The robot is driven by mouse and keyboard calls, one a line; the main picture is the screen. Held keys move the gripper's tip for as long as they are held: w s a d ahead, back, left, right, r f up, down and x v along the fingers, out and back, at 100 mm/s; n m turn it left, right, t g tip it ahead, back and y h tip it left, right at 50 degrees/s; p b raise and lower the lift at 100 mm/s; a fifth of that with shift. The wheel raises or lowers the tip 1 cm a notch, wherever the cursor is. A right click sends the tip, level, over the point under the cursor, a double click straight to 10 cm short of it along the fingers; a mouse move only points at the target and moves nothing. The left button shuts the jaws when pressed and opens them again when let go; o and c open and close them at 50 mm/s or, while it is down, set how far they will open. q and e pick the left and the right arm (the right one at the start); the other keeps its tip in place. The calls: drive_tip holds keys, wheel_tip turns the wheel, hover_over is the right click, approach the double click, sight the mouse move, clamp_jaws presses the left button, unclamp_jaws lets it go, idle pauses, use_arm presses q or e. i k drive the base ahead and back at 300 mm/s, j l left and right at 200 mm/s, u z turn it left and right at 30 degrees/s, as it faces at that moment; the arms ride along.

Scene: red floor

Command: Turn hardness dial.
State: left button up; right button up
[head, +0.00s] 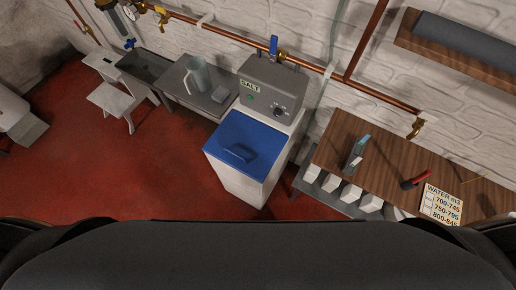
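The water softener (240,178) stands against the brick wall near the middle of the head view, a white cabinet with a blue lid (250,135). Its grey control head (262,85) carries a "SALT" label (250,86), a small green light (250,98) and a dark round dial (278,111) on the right of its front face. The dial is too small to read its setting. Neither of my grippers shows in the head view; only dark parts of my own body fill the bottom edge.
A wooden bench (375,150) on the right holds a red-handled tool (415,180) and a card (441,204) marked "WATER". A grey table (205,105) with a clear jug (197,76) and a white stool (117,100) stand left. Copper pipe (310,66) runs along the wall. Red floor (130,170) is open front left.

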sight(278, 112)
drive_tip(key=z, duration=1.8)
drive_tip(key=k+j, duration=0.15)
drive_tip(key=j, duration=0.2)
drive_tip(key=k+j, duration=0.15)
drive_tip(key=j, duration=0.2)
drive_tip(key=k+j, duration=0.15)
drive_tip(key=j, duration=0.25)
drive_tip(key=k+j+u, duration=0.1)
drive_tip(key=j, duration=0.25)
drive_tip(key=k+j, duration=0.2)
drive_tip(key=j, duration=0.15)
drive_tip(key=k+j, duration=0.15)
drive_tip(key=j, duration=0.25)
drive_tip(key=k+j, duration=0.15)
drive_tip(key=j, duration=0.2)
